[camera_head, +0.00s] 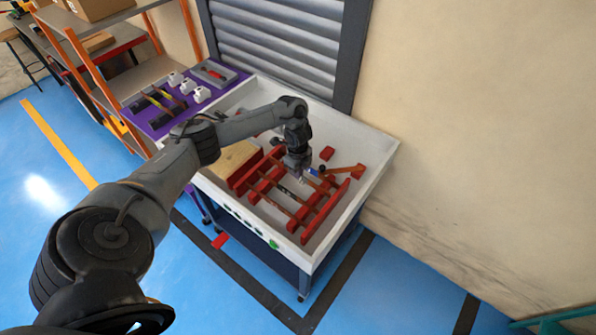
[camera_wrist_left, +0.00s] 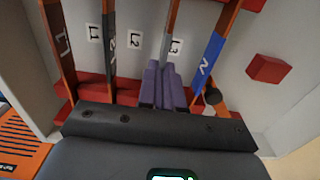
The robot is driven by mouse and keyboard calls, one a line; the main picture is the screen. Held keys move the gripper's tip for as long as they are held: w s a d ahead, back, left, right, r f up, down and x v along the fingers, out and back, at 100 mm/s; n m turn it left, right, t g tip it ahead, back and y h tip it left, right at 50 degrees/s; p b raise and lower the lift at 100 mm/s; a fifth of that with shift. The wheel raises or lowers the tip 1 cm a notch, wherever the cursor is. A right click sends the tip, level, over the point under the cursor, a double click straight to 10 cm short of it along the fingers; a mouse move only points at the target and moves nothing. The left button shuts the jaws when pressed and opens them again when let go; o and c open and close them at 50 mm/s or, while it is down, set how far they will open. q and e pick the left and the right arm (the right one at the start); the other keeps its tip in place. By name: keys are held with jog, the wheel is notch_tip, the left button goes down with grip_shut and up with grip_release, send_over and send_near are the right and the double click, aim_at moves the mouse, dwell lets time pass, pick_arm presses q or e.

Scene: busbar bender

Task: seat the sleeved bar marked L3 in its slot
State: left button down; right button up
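My left gripper (camera_head: 301,177) is over the red rack (camera_head: 325,212) in the white tray. No mark shows on that sleeve. The white L3 card (camera_wrist_left: 176,47) lies just right of this bar, on the tray floor. The bar runs roughly in line with its neighbours; whether it is fully down in the slot is hidden by the fingers. My right gripper is not in view.
A brown-sleeved bar marked L1 (camera_wrist_left: 62,40) and a black-sleeved bar (camera_wrist_left: 108,45) lie left; a blue-sleeved bar marked N (camera_wrist_left: 207,62) lies close right. A red block (camera_wrist_left: 268,68) is beyond. The white tray wall (camera_head: 375,175) surrounds the rack. A wooden block (camera_head: 232,160) stands left.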

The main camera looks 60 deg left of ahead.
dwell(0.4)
pick_arm(q)
jog(key=shift+p, duration=0.3)
dwell(0.4)
dwell(0.3)
jog(key=shift+f, duration=0.2)
dwell(0.4)
jog(key=shift+f+b, duration=0.65)
jog(key=shift+f, duration=0.55)
jog(key=c, duration=1.2)
grip_release()
